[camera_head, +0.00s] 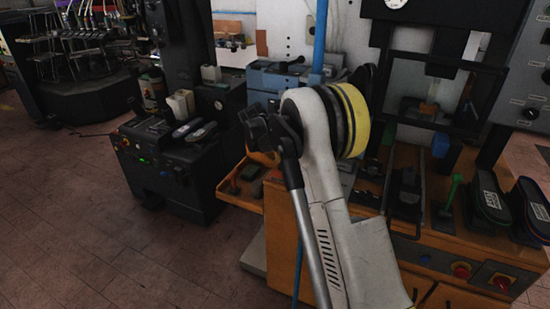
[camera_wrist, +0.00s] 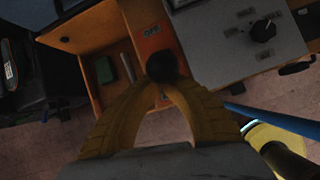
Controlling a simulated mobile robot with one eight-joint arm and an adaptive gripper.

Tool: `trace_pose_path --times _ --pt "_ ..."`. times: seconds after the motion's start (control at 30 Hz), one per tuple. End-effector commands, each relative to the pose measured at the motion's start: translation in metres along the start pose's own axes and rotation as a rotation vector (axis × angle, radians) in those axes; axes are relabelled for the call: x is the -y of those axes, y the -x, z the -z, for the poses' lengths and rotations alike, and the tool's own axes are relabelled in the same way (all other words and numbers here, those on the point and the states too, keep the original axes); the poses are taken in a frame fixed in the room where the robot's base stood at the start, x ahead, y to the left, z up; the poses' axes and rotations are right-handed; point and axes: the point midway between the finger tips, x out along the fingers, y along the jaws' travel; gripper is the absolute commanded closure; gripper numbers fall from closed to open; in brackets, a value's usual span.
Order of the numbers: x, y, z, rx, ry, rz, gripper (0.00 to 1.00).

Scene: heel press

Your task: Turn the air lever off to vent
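In the wrist view, the black ball knob of the air lever (camera_wrist: 162,67) sits between the tips of my gripper (camera_wrist: 162,82). The two curved yellow fingers close in on it from both sides and appear to touch it. The lever's shaft is mostly hidden by the knob and fingers. An OFF label (camera_wrist: 151,31) is on the orange panel just beyond the knob. In the head view, my arm covers the lever, and only a little of my gripper (camera_head: 264,158) shows beside the orange bench.
An open orange compartment (camera_wrist: 97,98) holding a green block (camera_wrist: 127,67) lies left of the knob. A grey control panel (camera_wrist: 225,50) with a black dial is at right. A blue hose (camera_wrist: 270,120) runs close on the right. A black machine (camera_head: 170,165) stands left, with clear floor before it.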

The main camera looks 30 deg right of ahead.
Motion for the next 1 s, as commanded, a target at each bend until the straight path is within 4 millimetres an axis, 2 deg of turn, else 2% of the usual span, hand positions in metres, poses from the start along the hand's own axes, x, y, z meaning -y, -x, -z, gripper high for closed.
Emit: trace_pose_path --times 0.37,0.73,1.0 --pt "-0.002 0.002 -0.009 -0.073 0.002 0.014 1.0" --pt "-0.006 -0.001 -0.034 -0.3 0.012 0.058 1.0" --pt "-0.01 -0.007 -0.048 -0.299 0.014 0.057 1.0"
